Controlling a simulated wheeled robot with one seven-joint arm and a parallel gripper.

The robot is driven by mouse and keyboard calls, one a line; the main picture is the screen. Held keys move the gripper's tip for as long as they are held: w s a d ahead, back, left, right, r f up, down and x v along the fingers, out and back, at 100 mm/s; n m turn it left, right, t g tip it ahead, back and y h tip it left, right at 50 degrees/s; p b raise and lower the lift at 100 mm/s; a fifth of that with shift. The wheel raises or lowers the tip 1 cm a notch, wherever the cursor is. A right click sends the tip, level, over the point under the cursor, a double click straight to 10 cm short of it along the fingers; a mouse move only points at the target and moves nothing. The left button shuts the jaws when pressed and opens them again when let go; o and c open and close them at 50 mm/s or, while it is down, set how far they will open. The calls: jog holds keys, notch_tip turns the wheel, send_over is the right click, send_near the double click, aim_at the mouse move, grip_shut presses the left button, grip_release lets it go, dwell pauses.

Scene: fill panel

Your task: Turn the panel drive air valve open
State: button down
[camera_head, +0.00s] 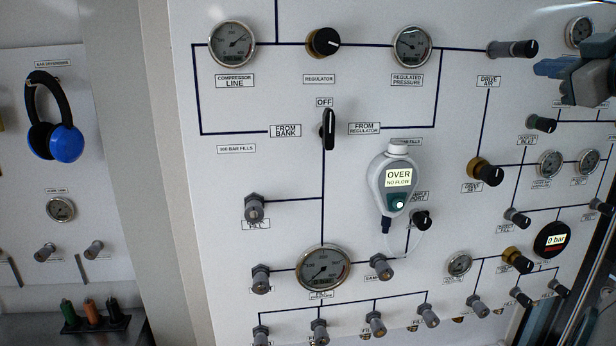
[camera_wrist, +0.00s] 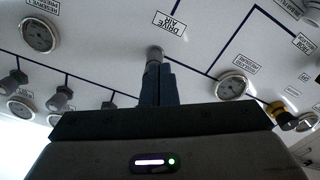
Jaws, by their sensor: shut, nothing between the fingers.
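The drive air valve (camera_head: 512,48) is a grey stem with a dark knob on the white panel, at the upper right in the head view. Its DRIVE AIR label (camera_head: 488,82) is below it. My gripper (camera_head: 540,69) is shut and empty, just right of and slightly below the knob in the head view. In the wrist view the closed fingers (camera_wrist: 160,75) point at the valve (camera_wrist: 154,54), which shows just beyond their tips and is partly covered by them. I cannot tell whether they touch it. The knob's turn position is not clear.
The regulator knob (camera_head: 323,42) and regulated pressure gauge (camera_head: 411,46) are left of the valve. A handheld analyser (camera_head: 391,185) reading OVER, NO FLOW hangs mid-panel. Several gauges and fill valves line the lower panel.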

jog(key=shift+w+a+f+b, duration=0.15)
jog(key=shift+w+b, duration=0.25)
jog(key=shift+w, duration=0.9)
jog(key=shift+r, duration=0.3)
jog(key=shift+d+r+b, duration=0.15)
jog(key=shift+d+b, duration=0.4)
jog(key=shift+b, duration=0.5)
jog(key=shift+d+r, duration=0.3)
jog(key=shift+r, duration=0.15)
jog(key=shift+w+d+f+b, duration=0.1)
jog(key=shift+d+f+b, duration=0.15)
jog(key=shift+b, duration=0.1)
